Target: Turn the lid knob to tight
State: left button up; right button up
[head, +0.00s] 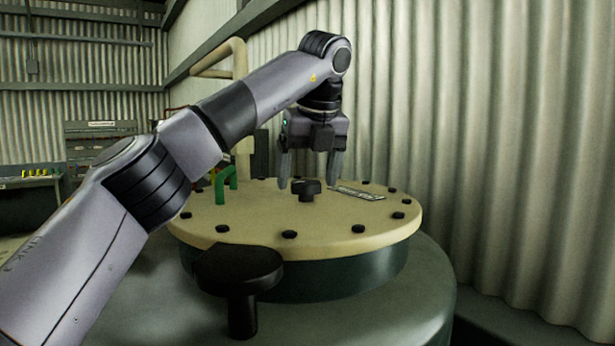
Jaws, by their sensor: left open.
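A round cream lid (270,233) with black bolts around its rim sits on top of a large dark green vessel (380,305). A small black knob (306,190) stands near the middle of the lid. My left gripper (309,184) points down over the lid, with its two fingers apart. In the picture one finger is left of the knob and the other right of it; the knob shows between and slightly below the fingertips. I cannot tell whether either finger touches it. A small label plate (357,193) lies on the lid right of the knob. My right gripper is not in view.
A larger black knob-like handle (239,268) stands in front of the lid. A corrugated wall (480,130) runs close along the right. A bench (30,180) stands far left.

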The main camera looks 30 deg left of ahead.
pick_arm(q)
jog(key=shift+w+a+f, duration=0.15)
jog(key=shift+f, duration=0.3)
jog(key=c, duration=1)
jog(key=shift+c, duration=0.2)
